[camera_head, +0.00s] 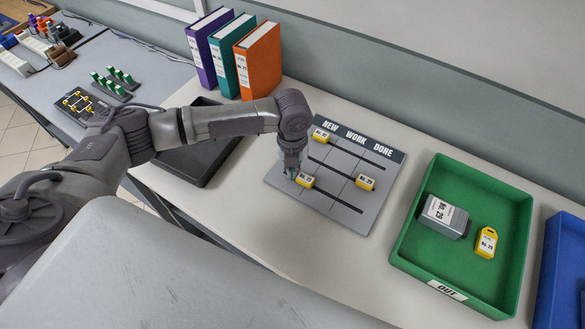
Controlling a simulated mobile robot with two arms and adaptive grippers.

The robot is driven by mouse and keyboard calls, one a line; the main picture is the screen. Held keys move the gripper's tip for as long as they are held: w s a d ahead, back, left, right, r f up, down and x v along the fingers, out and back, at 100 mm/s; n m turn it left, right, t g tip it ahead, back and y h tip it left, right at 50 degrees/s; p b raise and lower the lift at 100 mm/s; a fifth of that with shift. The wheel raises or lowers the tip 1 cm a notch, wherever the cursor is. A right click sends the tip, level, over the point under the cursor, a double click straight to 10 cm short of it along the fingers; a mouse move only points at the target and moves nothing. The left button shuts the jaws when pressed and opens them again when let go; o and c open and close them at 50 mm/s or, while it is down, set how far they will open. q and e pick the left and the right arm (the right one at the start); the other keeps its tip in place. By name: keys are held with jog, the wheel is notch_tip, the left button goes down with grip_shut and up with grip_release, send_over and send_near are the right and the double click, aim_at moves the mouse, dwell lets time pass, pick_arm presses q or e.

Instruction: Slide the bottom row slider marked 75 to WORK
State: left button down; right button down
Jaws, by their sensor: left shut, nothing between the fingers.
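The grey slider board (335,205) lies on the white table, its columns headed NEW, WORK and DONE. The bottom row slider (306,181) is yellow with a white label too small to read surely. My left gripper (290,172) points down at the board's left side, shut and empty, just left of this slider. I cannot tell whether it touches it. My right gripper is not in view.
Another yellow slider (365,183) sits at the DONE end of the middle row. The top row slider (321,136) is at NEW, close to my left wrist. A green OUT tray (412,235) stands right of the board. Binders (258,62) stand behind.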

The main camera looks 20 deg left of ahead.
pick_arm(q)
jog(key=shift+s+d+p, duration=0.15)
jog(key=shift+d+p, duration=0.2)
jog(key=shift+d, duration=1.1)
jog(key=shift+a, duration=0.1)
jog(key=shift+a+r+p, duration=0.1)
jog(key=shift+a+p, duration=0.3)
jog(key=shift+a, duration=0.25)
notch_tip(320, 180, up, 6)
jog(key=p, duration=0.5)
jog(key=shift+p, duration=0.3)
jog(key=shift+r, duration=0.95)
jog(key=shift+f, duration=0.1)
